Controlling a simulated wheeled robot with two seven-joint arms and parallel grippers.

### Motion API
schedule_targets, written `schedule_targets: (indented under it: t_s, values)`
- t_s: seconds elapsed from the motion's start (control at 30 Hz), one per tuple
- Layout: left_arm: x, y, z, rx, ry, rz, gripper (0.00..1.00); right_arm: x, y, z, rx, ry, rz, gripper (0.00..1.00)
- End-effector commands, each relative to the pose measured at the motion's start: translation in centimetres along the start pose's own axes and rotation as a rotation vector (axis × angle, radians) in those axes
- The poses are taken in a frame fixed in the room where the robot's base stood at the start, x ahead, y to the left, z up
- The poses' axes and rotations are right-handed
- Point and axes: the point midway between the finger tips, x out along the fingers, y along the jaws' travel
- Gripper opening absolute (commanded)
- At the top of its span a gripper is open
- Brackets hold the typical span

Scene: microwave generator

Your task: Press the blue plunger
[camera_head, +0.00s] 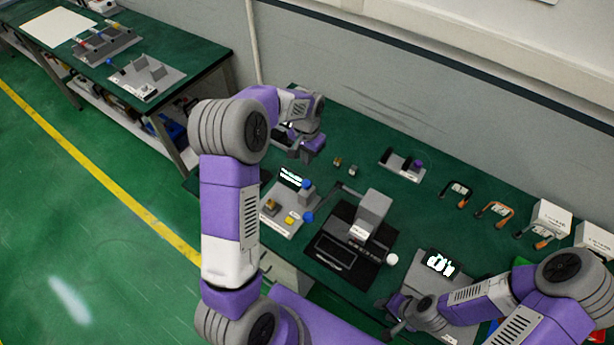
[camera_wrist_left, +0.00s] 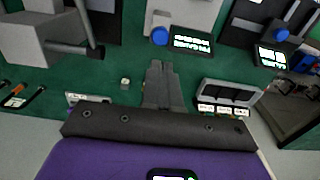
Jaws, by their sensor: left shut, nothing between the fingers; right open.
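Two round blue knobs show in the head view: one (camera_head: 306,184) beside a lit display on a grey fixture (camera_head: 272,212), the other (camera_head: 308,216) at that fixture's right front. I cannot tell which is the plunger. My left gripper (camera_head: 314,146) is shut and empty, behind and above the fixture, apart from both knobs. In the left wrist view, its closed fingers (camera_wrist_left: 160,72) point toward a blue knob (camera_wrist_left: 160,36) beside a display, with a visible gap. My right gripper (camera_head: 392,312) is open near the table's front edge, far from the knobs.
A grey press-like device (camera_head: 371,212) on a black base stands right of the fixture. Small blocks (camera_head: 344,166) and a grey holder (camera_head: 402,164) lie behind. Several handled tools lie at right. The wall (camera_head: 400,80) bounds the table's back.

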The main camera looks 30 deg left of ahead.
Motion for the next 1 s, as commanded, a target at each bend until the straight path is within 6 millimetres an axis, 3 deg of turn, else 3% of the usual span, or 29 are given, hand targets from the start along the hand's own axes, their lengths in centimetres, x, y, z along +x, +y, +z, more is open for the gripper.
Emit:
schedule_targets:
  t_s: [0.3,0.5,0.7,1.0]
  values:
    - [7.0,0.0,0.1,0.0,-0.006,0.001,0.0,-0.8,-0.3,0.0,0.0,0.0,0.0,0.43]
    - [9.8,0.0,0.0,0.0,-0.003,0.0,0.0,-1.3,-0.5,0.0,0.0,0.0,0.0,0.43]
    - [10.8,0.0,0.0,0.0,0.0,0.0,0.0,-1.4,-0.6,0.1,0.0,0.0,0.0,0.43]
    - [10.9,0.0,0.0,0.0,0.0,0.0,0.0,-1.4,-0.5,0.1,0.0,0.0,0.0,0.43]
